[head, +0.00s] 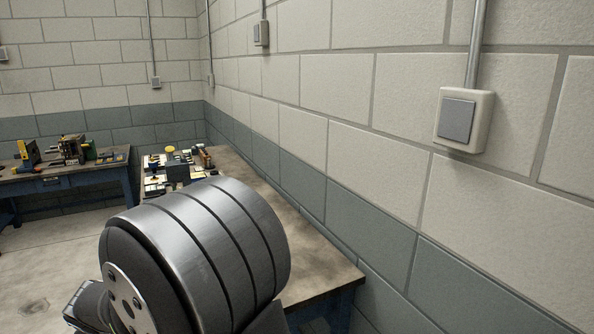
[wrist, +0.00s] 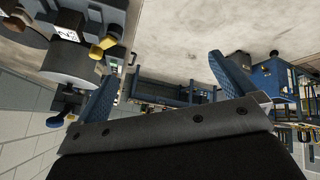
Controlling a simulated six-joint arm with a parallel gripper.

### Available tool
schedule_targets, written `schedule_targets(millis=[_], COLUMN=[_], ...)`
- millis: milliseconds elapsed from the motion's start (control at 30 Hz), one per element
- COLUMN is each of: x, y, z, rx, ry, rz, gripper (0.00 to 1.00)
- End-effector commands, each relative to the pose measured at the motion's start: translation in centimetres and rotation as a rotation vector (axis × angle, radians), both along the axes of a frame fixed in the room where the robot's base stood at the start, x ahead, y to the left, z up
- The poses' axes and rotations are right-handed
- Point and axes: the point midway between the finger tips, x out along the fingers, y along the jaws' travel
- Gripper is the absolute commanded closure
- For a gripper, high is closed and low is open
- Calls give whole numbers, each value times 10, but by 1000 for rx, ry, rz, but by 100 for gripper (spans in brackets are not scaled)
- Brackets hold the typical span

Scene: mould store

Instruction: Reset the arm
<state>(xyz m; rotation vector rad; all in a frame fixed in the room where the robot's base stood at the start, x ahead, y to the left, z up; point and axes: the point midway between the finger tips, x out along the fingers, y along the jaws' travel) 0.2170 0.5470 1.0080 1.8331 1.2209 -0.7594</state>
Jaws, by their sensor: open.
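My gripper shows in the wrist view (wrist: 162,68) with its two blue fingers spread well apart. It is open, and nothing is between the fingers. It is not seen in the head view, where a large dark rounded part of my own arm fills the lower middle. The wrist view looks upside down, with the concrete floor at the top.
A workbench (head: 318,262) runs along the right wall, partly hidden by my arm, with several small items (head: 175,165) at its far end. Another blue bench (head: 60,183) holds tools at the left. A wall switch (head: 463,120) is at the right. Floor (head: 45,255) shows at the left.

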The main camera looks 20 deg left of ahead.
Motion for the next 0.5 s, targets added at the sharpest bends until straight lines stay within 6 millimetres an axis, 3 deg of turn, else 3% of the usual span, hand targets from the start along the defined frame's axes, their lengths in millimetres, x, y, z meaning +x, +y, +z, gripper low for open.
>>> schedule_targets(millis=[333,500], x=[0,11], y=[29,35], z=[24,5], rx=[-110,-111], ry=[-130,-126], rz=[-36,-39], gripper=[0,0])
